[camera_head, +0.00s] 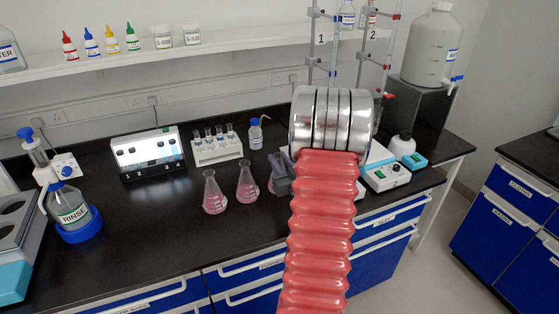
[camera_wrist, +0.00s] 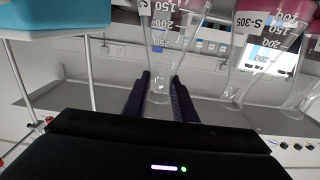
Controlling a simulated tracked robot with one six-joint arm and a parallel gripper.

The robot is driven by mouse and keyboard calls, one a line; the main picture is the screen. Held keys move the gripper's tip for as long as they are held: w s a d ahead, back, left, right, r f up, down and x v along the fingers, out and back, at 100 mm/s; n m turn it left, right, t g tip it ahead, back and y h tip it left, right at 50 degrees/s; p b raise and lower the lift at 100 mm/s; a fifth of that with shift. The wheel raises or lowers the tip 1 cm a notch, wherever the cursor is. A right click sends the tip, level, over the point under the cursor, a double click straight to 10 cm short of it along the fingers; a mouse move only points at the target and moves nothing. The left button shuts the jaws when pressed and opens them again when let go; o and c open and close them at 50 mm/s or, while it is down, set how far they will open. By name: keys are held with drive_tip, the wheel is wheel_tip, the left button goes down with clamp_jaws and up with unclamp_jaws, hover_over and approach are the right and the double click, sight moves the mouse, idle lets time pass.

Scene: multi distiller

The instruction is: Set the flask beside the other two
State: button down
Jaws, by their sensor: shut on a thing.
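Two conical flasks with pink liquid, the left one (camera_head: 215,195) and the right one (camera_head: 247,184), stand on the black bench in the head view. A third flask (camera_head: 271,185) is just right of them, mostly hidden behind my gripper (camera_head: 282,178) and arm. In the wrist view, which looks upside down, my gripper (camera_wrist: 161,98) has a dark finger on each side of the clear neck of the held flask (camera_wrist: 164,42). The other two flasks (camera_wrist: 255,60) appear to its right. I cannot tell whether the held flask touches the bench.
A white tube rack (camera_head: 218,151) and a small blue-capped bottle (camera_head: 256,134) stand behind the flasks. A lit white device (camera_head: 147,153) is farther left. A stirrer hotplate (camera_head: 386,175) is right of my arm. The bench in front of the flasks is clear.

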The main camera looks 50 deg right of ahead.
drive_tip(key=c, duration=1.4)
unclamp_jaws()
drive_tip(key=shift+f, duration=0.1)
drive_tip(key=shift+c, duration=0.2)
drive_tip(key=v, duration=1.2)
